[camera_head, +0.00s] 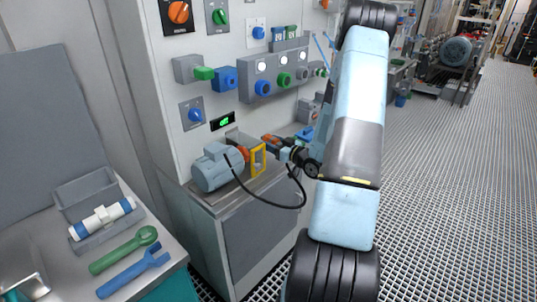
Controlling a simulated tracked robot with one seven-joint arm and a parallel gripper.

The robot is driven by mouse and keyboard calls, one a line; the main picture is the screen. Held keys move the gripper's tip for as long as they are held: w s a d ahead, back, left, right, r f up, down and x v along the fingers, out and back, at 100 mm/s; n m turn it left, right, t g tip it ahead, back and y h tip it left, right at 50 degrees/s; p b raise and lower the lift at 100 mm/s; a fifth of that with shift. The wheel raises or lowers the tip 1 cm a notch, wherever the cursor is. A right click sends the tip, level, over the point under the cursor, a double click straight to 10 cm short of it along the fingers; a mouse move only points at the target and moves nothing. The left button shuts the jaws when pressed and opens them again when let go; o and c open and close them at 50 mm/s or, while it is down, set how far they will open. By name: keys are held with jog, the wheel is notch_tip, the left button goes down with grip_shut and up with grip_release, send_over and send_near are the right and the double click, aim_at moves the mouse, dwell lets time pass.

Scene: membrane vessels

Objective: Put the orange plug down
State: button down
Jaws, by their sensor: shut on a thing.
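My gripper (283,149) is at the far end of my arm, above the right part of the grey bench and just right of the yellow frame. It is shut on the orange plug (269,139), which shows as a small orange shape at the fingertips. The plug is held in front of the panel. The fingers and part of the plug are too small to see clearly, and I cannot tell whether the plug touches anything.
A grey-blue motor (215,168) with the yellow frame (258,160) stands on the bench (225,201). A black cable (272,205) loops in front. The panel (240,100) bears knobs and sockets. A side table holds a green wrench (122,252) and a blue wrench (133,273).

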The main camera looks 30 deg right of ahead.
aim_at(269, 160)
jog(key=shift+w+a+f, duration=0.1)
jog(key=shift+w+f, duration=1.1)
jog(key=shift+f, duration=0.3)
notch_tip(269, 160, down, 3)
jog(key=shift+w+f, duration=0.1)
jog(key=shift+f, duration=0.6)
